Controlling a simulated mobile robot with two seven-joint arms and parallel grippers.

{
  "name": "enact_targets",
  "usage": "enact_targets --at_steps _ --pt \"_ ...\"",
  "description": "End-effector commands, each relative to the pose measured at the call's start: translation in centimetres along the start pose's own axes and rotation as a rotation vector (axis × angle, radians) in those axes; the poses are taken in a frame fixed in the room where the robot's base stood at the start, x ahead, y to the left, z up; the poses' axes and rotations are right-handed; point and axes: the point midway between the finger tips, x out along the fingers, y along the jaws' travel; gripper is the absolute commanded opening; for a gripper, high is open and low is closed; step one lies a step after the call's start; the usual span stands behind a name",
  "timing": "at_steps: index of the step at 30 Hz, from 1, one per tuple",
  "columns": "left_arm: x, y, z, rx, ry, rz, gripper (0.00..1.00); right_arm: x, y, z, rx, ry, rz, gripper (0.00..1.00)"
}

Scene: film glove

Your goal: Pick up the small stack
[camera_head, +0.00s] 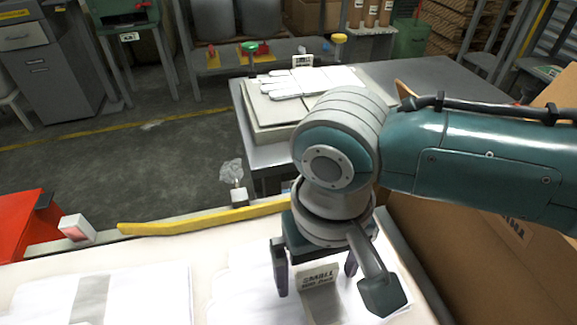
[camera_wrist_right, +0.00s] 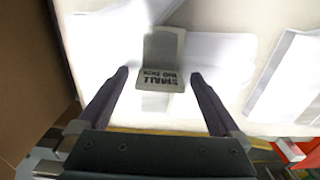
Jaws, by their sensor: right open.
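My right gripper (camera_head: 316,282) is open, pointing down above the stack, with one finger on each side of the card. It also shows open and empty in the right wrist view (camera_wrist_right: 160,73). The arm hides part of the stack. My left gripper is out of view.
Another white stack with a grey band (camera_head: 92,299) lies to the left. A yellow strip (camera_head: 205,220) runs along the far table edge. A cardboard box (camera_head: 450,245) stands at the right. A red bin (camera_head: 28,235) is at the left. White gloves (camera_head: 310,80) lie on a table behind.

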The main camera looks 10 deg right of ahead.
Motion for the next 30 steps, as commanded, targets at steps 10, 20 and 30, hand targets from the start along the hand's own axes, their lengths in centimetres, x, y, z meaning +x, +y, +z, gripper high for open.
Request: enact_targets --at_steps 10,20,30 --pt "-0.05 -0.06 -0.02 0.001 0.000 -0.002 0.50 -0.09 -0.02 -0.01 0.000 0.000 0.000 0.79" --pt "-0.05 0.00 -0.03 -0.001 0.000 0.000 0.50 -0.10 -0.01 0.00 0.000 0.000 0.000 0.41" --pt "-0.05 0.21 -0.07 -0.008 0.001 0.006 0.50 -0.12 -0.02 -0.02 0.000 0.000 0.000 0.11"
